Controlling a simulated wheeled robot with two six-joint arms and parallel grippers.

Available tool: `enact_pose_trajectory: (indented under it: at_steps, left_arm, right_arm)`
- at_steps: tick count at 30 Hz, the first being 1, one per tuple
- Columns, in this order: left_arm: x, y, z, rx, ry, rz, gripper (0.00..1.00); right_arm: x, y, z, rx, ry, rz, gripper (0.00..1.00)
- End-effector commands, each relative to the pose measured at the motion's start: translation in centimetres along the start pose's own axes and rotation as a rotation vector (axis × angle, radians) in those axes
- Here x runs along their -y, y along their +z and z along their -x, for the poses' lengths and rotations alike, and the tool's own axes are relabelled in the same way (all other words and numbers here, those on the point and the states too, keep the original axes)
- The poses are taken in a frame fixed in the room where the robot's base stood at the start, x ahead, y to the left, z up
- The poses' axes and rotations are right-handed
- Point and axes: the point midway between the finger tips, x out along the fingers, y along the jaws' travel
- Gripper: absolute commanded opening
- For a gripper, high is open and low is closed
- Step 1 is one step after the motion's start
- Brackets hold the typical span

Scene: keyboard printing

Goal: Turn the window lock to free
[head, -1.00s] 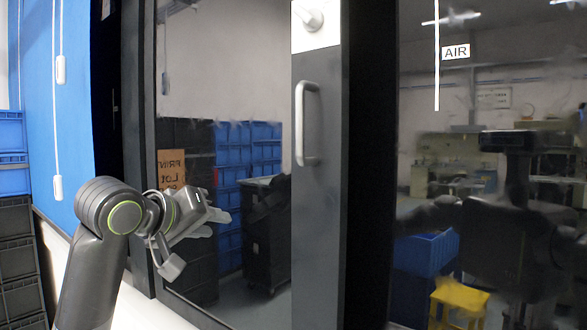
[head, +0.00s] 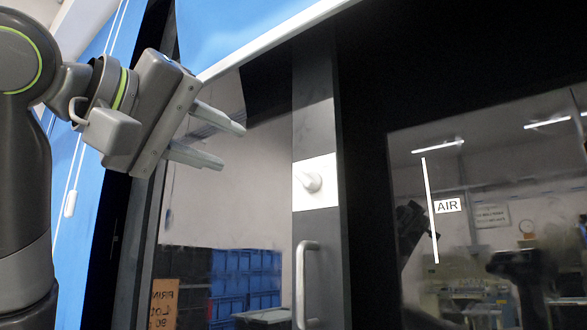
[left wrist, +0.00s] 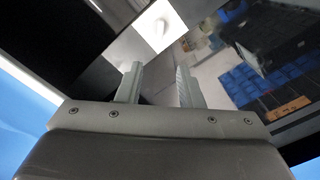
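The window lock is a white knob (head: 312,183) on a white square plate (head: 317,201), set on the dark window frame in the head view. In the left wrist view the plate (left wrist: 152,22) shows at the top, beyond my fingers. My left gripper (head: 225,143) is open and empty, up and to the left of the lock, apart from it. Its two fingers point right in the head view; the left wrist view shows the gap between them (left wrist: 158,88). My right gripper is not in view.
A grey bar handle (head: 302,285) sits on the same frame below the lock. Glass panes lie on both sides, with reflections and an "AIR" label (head: 447,205) on the right. A blue blind (head: 245,30) with a white bottom edge hangs above.

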Motion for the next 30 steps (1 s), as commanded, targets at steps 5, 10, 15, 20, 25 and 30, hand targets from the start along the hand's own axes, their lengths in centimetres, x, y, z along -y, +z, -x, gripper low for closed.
enact_pose_trajectory:
  at_steps: [5, 10, 15, 20, 25, 30]
  left_arm:
    - [-0.3, -0.3, -4.0, 0.006, -0.002, 0.001, 0.34]
    - [-0.3, -0.2, -7.8, 0.007, -0.001, 0.002, 0.34]
    - [-0.3, -0.2, -11.3, 0.006, -0.002, 0.002, 0.34]
    - [-0.2, -0.2, -13.8, 0.004, -0.001, 0.001, 0.34]
    - [0.0, -0.1, -15.1, 0.001, -0.001, -0.001, 0.34]
    - [0.1, 0.0, -15.3, 0.0, -0.001, -0.001, 0.34]
  right_arm:
    - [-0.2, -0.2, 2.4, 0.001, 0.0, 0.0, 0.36]
    - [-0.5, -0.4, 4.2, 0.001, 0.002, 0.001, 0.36]
    - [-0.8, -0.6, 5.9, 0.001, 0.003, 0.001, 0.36]
    - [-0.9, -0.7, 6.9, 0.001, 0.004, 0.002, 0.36]
    - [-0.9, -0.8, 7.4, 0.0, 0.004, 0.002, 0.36]
    - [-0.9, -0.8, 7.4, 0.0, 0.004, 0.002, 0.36]
